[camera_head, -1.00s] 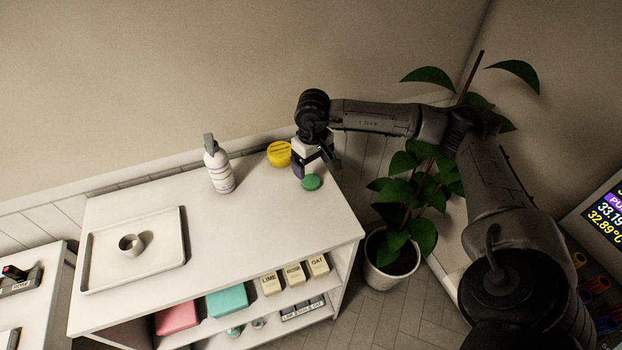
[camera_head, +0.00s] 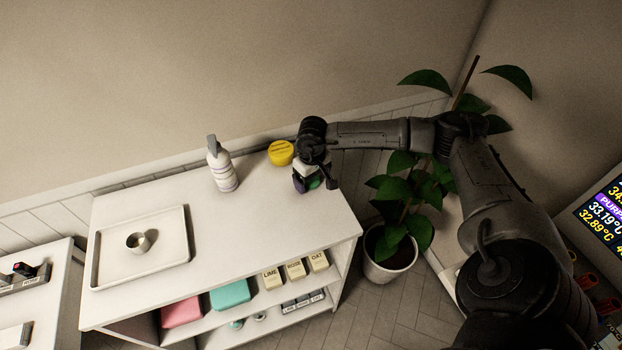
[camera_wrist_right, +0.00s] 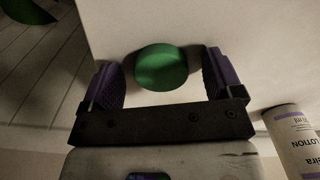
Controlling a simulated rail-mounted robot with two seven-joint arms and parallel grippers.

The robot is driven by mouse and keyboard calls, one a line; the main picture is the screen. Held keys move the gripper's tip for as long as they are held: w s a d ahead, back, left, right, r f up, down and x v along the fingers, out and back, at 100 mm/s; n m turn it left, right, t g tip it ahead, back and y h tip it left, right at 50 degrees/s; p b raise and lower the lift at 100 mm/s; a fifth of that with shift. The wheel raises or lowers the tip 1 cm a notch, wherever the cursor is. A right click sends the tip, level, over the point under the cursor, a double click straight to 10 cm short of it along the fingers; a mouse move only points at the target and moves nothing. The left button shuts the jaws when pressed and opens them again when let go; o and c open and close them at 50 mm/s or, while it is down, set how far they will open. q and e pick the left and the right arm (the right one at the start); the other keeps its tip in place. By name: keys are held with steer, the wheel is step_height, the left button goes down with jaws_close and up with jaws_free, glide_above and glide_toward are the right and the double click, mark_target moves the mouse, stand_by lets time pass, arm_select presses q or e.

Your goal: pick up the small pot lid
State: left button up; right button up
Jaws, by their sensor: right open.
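The small pot lid is a round green disc; in the right wrist view the green lid (camera_wrist_right: 162,67) lies between the two purple-padded fingers of my right gripper (camera_wrist_right: 164,78), with a gap on each side. In the head view my right gripper (camera_head: 316,184) is over the right end of the white cart top, and only a bit of the green lid (camera_head: 313,183) shows beneath it. The right gripper is open. My left gripper is in neither view.
A yellow round pot (camera_head: 281,152) stands close to the gripper's left. A white lotion bottle (camera_head: 222,172) stands farther left, and a tray (camera_head: 183,224) with a small cup (camera_head: 137,243) lies at the left end. A potted plant (camera_head: 388,255) stands right of the cart.

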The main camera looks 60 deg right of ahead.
steer(key=c, duration=1)
steer(key=shift+r, duration=0.2)
